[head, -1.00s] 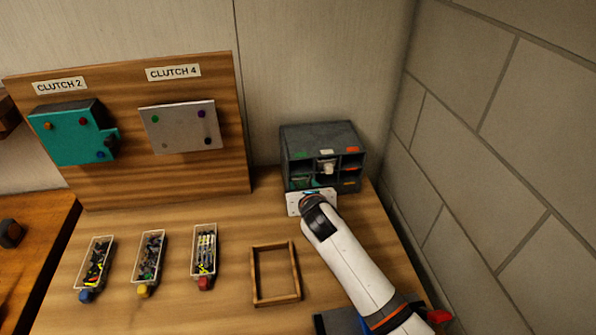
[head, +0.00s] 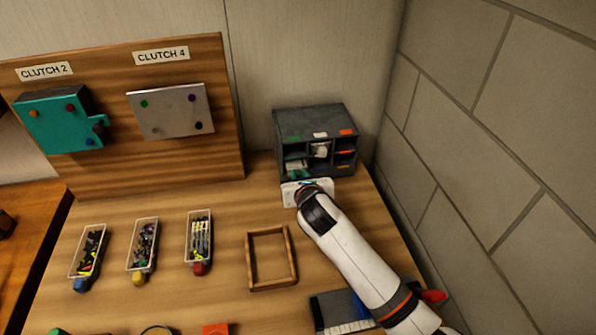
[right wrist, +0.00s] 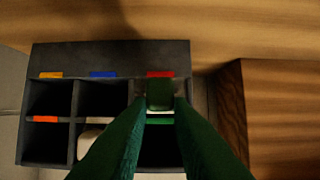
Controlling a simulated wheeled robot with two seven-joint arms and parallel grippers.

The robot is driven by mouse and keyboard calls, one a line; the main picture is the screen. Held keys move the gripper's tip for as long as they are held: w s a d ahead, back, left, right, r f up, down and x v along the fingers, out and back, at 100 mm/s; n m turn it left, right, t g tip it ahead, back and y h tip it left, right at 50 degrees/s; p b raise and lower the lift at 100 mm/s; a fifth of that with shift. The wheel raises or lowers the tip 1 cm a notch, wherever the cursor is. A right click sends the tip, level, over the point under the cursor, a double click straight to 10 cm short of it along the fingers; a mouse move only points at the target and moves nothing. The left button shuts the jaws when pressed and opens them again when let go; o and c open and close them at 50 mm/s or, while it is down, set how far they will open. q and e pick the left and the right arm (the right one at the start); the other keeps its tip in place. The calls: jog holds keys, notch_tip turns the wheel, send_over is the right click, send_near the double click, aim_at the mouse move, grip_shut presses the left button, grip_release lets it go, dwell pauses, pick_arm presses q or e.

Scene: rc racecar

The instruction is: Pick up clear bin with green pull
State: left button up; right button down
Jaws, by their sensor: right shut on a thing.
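The grey cubby rack (head: 308,122) stands at the back right of the table, and its green label (head: 293,138) is at the top left. The clear bin (head: 297,164) shows as a pale shape at the rack's left cubbies, largely hidden by my right arm and wrist. In the right wrist view its green pull (right wrist: 160,93) sits between my right fingertips, in front of the rack (right wrist: 110,55). My right gripper (right wrist: 160,102) is shut on this pull. Whether the bin is fully clear of its cubby cannot be told. My left gripper is not in view.
Three clear bins of small parts, with blue (head: 80,285), yellow (head: 139,279) and red (head: 199,268) pulls, stand on the left of the table. An empty wooden frame (head: 271,286) lies in the middle. A block wall (head: 500,130) is close on the right.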

jog(key=s+d, duration=0.1)
jog(key=s, duration=0.3)
jog(key=s+b, duration=0.1)
jog(key=s, duration=0.4)
jog(key=s+d, duration=0.1)
jog(key=s, duration=0.4)
jog(key=shift+d, duration=0.35)
jog(key=shift+s+r, duration=0.15)
jog(key=shift+s, duration=0.1)
jog(key=r, duration=0.2)
jog(key=w+r+p, duration=0.1)
jog(key=r, duration=0.2)
jog(key=shift+w+a, duration=0.1)
jog(key=shift+w, duration=0.1)
jog(key=shift+p, duration=0.35)
jog(key=shift+w+p, duration=0.35)
jog(key=shift+p, duration=0.2)
